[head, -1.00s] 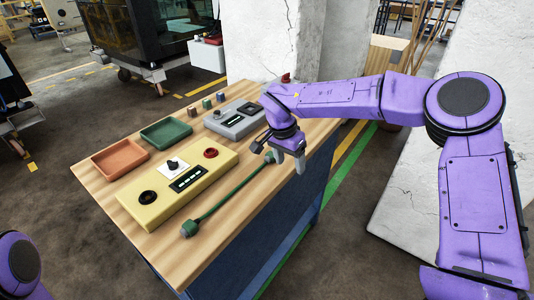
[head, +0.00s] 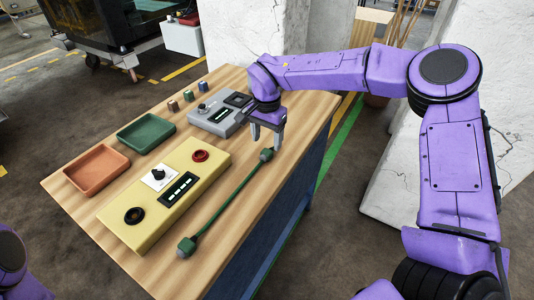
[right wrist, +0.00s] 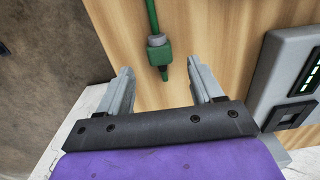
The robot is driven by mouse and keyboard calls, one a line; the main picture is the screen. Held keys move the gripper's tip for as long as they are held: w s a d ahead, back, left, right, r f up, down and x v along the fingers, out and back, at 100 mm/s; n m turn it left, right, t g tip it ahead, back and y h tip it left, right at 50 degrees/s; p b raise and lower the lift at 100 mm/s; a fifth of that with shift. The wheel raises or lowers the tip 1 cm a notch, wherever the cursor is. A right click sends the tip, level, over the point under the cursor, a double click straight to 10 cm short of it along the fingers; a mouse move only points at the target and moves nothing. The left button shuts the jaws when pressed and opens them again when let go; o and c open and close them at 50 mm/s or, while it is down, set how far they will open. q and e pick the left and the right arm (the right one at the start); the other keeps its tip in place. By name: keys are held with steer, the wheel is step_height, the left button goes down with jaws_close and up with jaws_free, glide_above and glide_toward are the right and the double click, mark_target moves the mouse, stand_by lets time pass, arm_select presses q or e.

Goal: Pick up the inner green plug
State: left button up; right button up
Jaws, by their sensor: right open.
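A green cable (head: 228,198) with a green plug at each end lies along the right edge of the wooden table. The far plug (head: 266,154) is just below my right gripper (head: 268,142) in the head view. The near plug (head: 187,246) lies by the table's front edge. My right gripper is open and empty, fingers pointing down. In the right wrist view, one plug with a grey collar (right wrist: 160,52) shows between the open fingers (right wrist: 160,72), not gripped. Which plug counts as inner is not marked. My left gripper is out of view; only purple arm shows lower left.
A yellow box (head: 165,195) with a knob and buttons lies left of the cable. A grey box (head: 218,113) stands beyond it, near my gripper. A green tray (head: 146,133) and an orange tray (head: 97,169) lie at left, with small blocks (head: 188,95) behind.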

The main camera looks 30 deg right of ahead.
mark_target(266, 152)
steer(key=f, duration=0.4)
steer(key=shift+a+f+p, duration=0.25)
steer(key=shift+f+p, duration=0.05)
steer(key=shift+p, duration=0.1)
steer(key=shift+s+d+f, duration=0.1)
steer(key=shift+f, duration=0.05)
jaws_close()
step_height(266, 152, up, 3)
steer(key=shift+r+b, duration=0.1)
steer(key=shift+b, duration=0.55)
steer(key=s+a+r+b, duration=0.1)
steer(key=s+a+r, duration=0.1)
steer(key=s+r, duration=0.3)
steer(key=s+a+r+b, duration=0.1)
steer(key=s+a+r, duration=0.2)
steer(key=s+r, duration=0.2)
steer(key=s, duration=0.3)
steer(key=shift+a, duration=0.25)
